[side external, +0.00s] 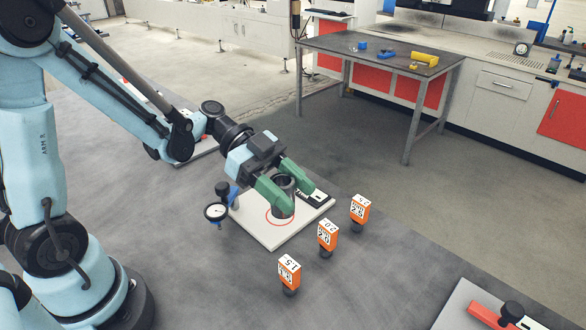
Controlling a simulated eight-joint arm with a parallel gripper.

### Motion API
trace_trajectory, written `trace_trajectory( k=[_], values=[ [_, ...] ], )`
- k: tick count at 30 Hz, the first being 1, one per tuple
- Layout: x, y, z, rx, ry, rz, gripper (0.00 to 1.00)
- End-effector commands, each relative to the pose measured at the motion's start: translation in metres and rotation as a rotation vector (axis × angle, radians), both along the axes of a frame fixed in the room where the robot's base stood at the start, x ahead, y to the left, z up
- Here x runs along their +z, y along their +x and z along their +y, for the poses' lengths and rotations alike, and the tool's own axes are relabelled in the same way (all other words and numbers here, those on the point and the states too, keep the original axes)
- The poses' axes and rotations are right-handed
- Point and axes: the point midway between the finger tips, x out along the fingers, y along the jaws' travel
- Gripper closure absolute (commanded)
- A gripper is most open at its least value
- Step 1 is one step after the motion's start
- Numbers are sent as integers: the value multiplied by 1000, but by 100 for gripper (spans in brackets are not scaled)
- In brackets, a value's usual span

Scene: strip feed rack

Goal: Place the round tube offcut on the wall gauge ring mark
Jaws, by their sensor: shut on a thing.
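The round tube offcut (283,201) is a dark grey upright cylinder with an open top. My gripper (288,193) is shut on it, with one green finger on each side. The wall gauge is a pale plate (281,239) with a dial (215,212) on its left side. A red ring mark (269,220) shows on the plate. The tube's lower end overlaps the ring's right part in this view. I cannot tell whether the tube touches the plate or hangs just above it.
Three orange numbered blocks (289,270) (327,235) (360,209) stand in a row right of the plate. A small dark device (315,197) sits at the plate's right corner. A red-handled clamp (493,316) lies at lower right. Bench surface between is clear.

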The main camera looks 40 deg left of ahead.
Motion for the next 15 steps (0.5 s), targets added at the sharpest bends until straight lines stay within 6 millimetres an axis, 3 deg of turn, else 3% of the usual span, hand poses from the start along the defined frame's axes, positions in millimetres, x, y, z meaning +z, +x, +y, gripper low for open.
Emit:
trace_trajectory(
  k=[15],
  values=[
    [-43,44,57,1,-2,0,100]
  ],
)
